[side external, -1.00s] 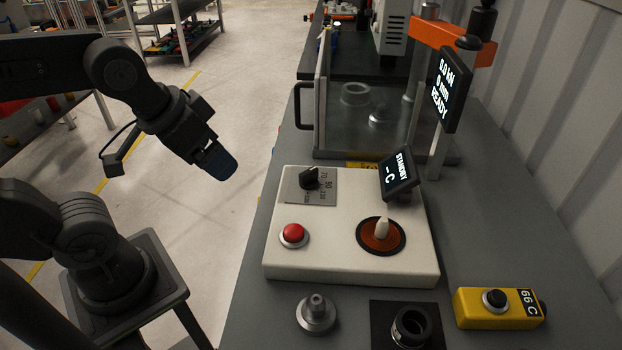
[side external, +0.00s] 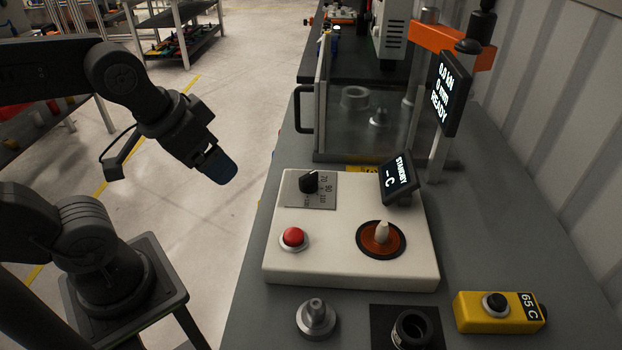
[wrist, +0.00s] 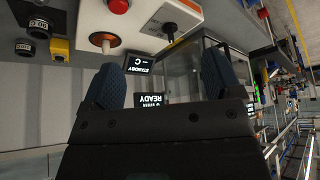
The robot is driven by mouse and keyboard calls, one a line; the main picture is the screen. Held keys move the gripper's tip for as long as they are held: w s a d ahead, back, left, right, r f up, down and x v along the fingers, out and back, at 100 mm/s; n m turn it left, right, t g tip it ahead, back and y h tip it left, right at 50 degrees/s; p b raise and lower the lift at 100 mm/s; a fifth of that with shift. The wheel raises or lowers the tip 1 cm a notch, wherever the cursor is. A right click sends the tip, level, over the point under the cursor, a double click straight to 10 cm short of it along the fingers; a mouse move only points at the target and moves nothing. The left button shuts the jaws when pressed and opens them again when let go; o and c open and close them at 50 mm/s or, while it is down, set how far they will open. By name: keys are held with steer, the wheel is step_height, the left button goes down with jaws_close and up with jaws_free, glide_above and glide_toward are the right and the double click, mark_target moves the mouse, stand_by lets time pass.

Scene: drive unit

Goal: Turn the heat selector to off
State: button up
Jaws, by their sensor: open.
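The knob also shows in the wrist view (wrist: 170,29). I cannot tell exactly which mark its pointer meets. My gripper (side external: 222,170) is open and empty, in the air to the left of the box, apart from the knob. In the wrist view its blue fingers (wrist: 160,80) stand wide apart.
The box carries a red button (side external: 293,237), an orange disc with a pale post (side external: 381,238) and a STANDBY display (side external: 398,178). A clear guarded press (side external: 365,105) stands behind. A yellow unit (side external: 497,312) reading 65 C lies front right. Open air lies left of the bench.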

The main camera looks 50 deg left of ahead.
steer(key=shift+w+r, duration=0.2)
steer(key=shift+w, duration=0.1)
steer(key=c, duration=0.3)
steer(key=w+g, duration=0.1)
steer(key=w, duration=0.2)
steer(key=w+r, duration=0.1)
steer(key=w, duration=0.1)
steer(key=w+g, duration=0.1)
steer(key=w, duration=0.2)
steer(key=shift+w+a+r+g, duration=0.2)
steer(key=shift+w+r+g, duration=0.1)
steer(key=shift+w+r, duration=0.1)
steer(key=c, duration=0.5)
steer(key=g, duration=0.3)
glide_above(309, 174)
step_height(309, 174, down, 5)
step_height(309, 174, down, 12)
steer(key=shift+f, duration=0.25)
steer(key=shift+c, duration=0.3)
jaws_close()
